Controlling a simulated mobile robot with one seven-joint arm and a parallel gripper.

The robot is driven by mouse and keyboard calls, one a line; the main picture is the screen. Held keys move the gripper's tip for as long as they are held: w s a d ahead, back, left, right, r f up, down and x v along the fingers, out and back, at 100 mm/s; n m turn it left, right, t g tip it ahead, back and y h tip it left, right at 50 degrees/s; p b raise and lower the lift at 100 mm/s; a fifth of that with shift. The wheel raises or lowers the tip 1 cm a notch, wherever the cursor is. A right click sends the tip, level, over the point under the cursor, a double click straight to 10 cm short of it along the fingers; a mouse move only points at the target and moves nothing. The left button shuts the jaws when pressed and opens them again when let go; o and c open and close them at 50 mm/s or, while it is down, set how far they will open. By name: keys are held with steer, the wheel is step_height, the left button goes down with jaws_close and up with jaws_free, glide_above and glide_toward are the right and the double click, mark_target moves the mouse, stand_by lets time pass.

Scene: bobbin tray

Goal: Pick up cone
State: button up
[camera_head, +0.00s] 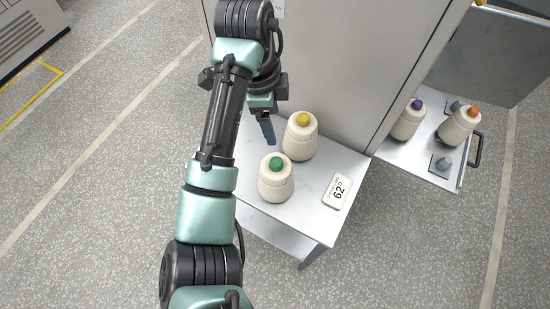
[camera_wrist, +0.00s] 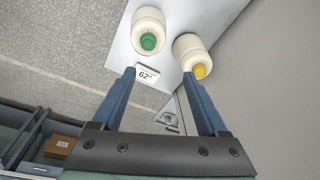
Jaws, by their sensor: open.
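Two cream cones stand upright on a small pale table (camera_head: 315,212). One cone has a green top (camera_head: 276,180) and stands nearer the front. The other has a yellow top (camera_head: 299,138) and stands behind it to the right. In the wrist view the green-topped cone (camera_wrist: 148,30) is upper middle and the yellow-topped cone (camera_wrist: 191,54) is to its right. My gripper (camera_head: 268,130) is above the table's back left part, left of the yellow-topped cone. In the wrist view its two blue fingers (camera_wrist: 160,82) are spread apart with no cone between them.
A white display reading 62 (camera_head: 338,191) lies at the table's right. A tray (camera_head: 415,160) to the right holds a purple-topped cone (camera_head: 408,121), an orange-topped cone (camera_head: 459,126) and grey holders. A tall grey cabinet (camera_head: 330,60) stands behind the table.

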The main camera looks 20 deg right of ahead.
steer(key=b, duration=0.4)
glide_above(276, 161)
steer(key=shift+m+g+y, duration=0.3)
steer(key=shift+m, duration=0.1)
steer(key=f, duration=0.7)
steer(key=shift+w+a+f, duration=0.1)
steer(key=shift+a+f, duration=0.15)
steer(key=shift+f, duration=0.1)
steer(key=shift+d+f+p, duration=0.1)
steer(key=shift+f+p, duration=0.25)
steer(key=shift+f, duration=2.4)
steer(key=shift+c, duration=0.3)
jaws_close()
steer(key=shift+r, duration=0.1)
